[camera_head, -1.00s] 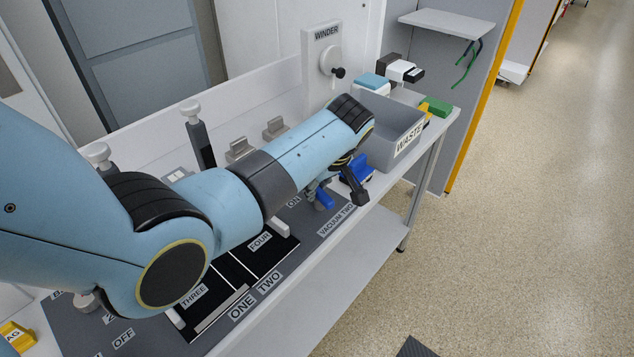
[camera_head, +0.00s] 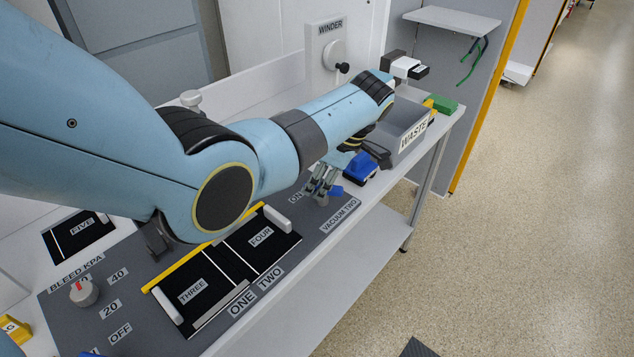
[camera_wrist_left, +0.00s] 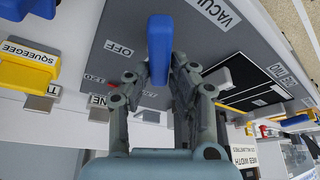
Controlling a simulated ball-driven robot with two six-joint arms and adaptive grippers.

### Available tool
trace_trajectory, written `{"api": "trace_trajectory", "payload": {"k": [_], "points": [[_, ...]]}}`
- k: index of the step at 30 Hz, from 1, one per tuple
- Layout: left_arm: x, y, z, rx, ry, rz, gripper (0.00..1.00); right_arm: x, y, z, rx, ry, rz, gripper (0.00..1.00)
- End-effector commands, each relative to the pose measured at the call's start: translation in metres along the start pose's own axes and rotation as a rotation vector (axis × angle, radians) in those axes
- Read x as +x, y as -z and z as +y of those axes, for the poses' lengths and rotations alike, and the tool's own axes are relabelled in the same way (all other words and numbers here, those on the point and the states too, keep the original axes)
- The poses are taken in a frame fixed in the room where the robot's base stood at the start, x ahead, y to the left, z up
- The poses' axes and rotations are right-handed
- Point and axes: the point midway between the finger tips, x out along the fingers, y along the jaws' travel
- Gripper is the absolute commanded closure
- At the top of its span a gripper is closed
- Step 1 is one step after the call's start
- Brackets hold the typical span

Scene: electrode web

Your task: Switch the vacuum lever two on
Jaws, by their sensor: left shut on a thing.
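The blue vacuum two lever (camera_head: 336,191) sits on the grey panel (camera_head: 305,228) near its "VACUUM TWO" label. The "ON" label shows just left of it in the head view. My left gripper (camera_head: 322,186) is down at the lever and partly hides it. In the left wrist view the blue lever (camera_wrist_left: 160,48) stands between the two fingers of my left gripper (camera_wrist_left: 160,78), which are shut on it. An "OFF" label shows left of the lever there. The exact lever angle is hard to tell. My right gripper is in neither view.
A grey waste bin (camera_head: 418,134) and a blue object (camera_head: 360,166) lie beyond the gripper. The winder crank (camera_head: 335,56) is at the back. The bleed knob (camera_head: 84,292) and black plates (camera_head: 195,288) are on the near panel. The floor to the right is clear.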

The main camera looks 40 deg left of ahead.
Motion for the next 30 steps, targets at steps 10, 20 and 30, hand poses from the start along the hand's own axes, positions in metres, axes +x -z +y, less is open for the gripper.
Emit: {"api": "trace_trajectory", "payload": {"k": [10,20,30], "points": [[-0.0015,-0.0006,0.0013,-0.070,0.022,-0.004,1.00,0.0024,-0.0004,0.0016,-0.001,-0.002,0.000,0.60],[-0.0015,-0.0004,0.0014,-0.074,0.022,-0.004,1.00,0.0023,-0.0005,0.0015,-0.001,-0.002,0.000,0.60],[-0.0007,0.0000,0.0003,-0.071,0.025,-0.002,0.58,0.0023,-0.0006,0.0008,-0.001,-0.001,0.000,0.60]]}}
